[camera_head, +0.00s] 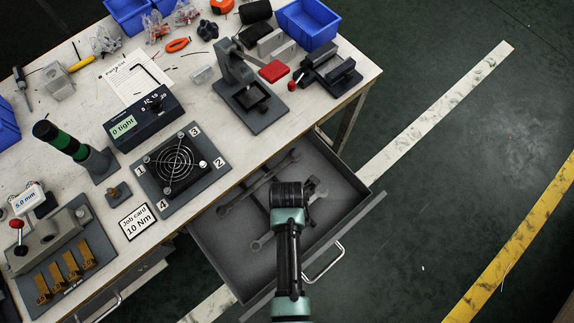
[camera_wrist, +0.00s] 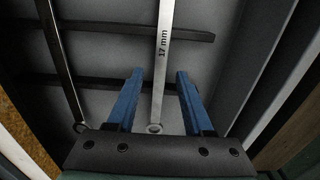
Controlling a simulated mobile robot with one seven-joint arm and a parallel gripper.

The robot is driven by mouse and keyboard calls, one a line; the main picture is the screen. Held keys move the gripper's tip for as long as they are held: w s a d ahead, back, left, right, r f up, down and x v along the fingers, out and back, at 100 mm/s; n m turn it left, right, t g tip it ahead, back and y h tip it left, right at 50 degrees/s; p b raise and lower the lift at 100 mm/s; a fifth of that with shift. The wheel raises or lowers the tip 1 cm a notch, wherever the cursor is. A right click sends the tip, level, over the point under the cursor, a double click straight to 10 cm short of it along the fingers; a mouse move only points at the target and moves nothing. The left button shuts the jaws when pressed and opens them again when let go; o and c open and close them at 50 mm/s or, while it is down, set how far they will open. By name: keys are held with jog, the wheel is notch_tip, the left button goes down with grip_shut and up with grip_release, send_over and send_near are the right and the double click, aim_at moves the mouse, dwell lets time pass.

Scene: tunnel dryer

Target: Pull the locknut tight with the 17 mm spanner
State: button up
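The spanner marked 17 mm (camera_wrist: 158,100) lies in the open grey drawer (camera_head: 222,258). In the wrist view it runs lengthwise between the two blue fingers of my gripper (camera_wrist: 160,72), with its ring end near the palm. The fingers are apart, with a gap on each side of the spanner. In the head view my gripper (camera_head: 287,196) is over the drawer, its fingers hidden. Another spanner (camera_wrist: 62,62) lies to the left in the wrist view. I cannot make out the locknut in either view.
The drawer walls surround my gripper, and dark rails (camera_wrist: 120,84) cross beneath the spanners. The bench above carries a fan-guard fixture (camera_head: 180,168), a "0 tight" display box (camera_head: 145,118), a 10 Nm job card (camera_head: 137,222) and a grey press stand (camera_head: 248,88). Floor to the right is clear.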

grip_shut()
notch_tip(320, 180, up, 10)
jog(key=p, duration=0.1)
dwell(0.6)
jog(key=c, duration=0.6)
grip_release()
grip_shut()
dwell(0.7)
